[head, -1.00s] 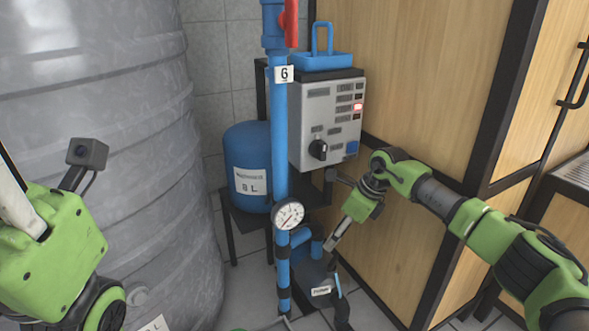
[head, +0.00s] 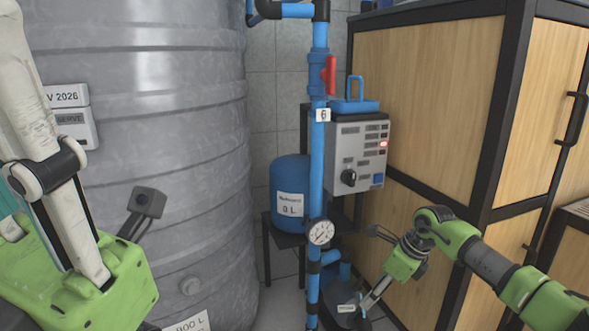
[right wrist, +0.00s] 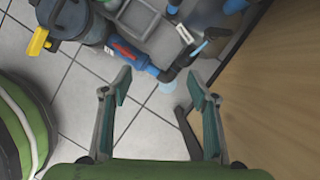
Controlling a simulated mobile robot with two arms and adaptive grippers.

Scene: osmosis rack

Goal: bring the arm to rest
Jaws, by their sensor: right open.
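My right gripper (head: 372,296) reaches in from the right in the head view, angled down beside the lower pipework in front of the wooden cabinet. In the right wrist view its two fingers (right wrist: 159,88) are spread apart with nothing between them. Beyond the fingertips lie tiled floor and dark and blue fittings. My left gripper (head: 60,190) is close to the camera at the left edge of the head view, in front of the grey tank. Its finger parts run up out of the picture, so its opening does not show.
A large grey tank (head: 150,130) fills the left. A blue pipe (head: 318,150) with a red valve handle (head: 331,74) and pressure gauge (head: 321,231) stands centrally. Behind are a control box (head: 357,155) and blue vessel (head: 290,180). A wooden cabinet (head: 430,110) bounds the right.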

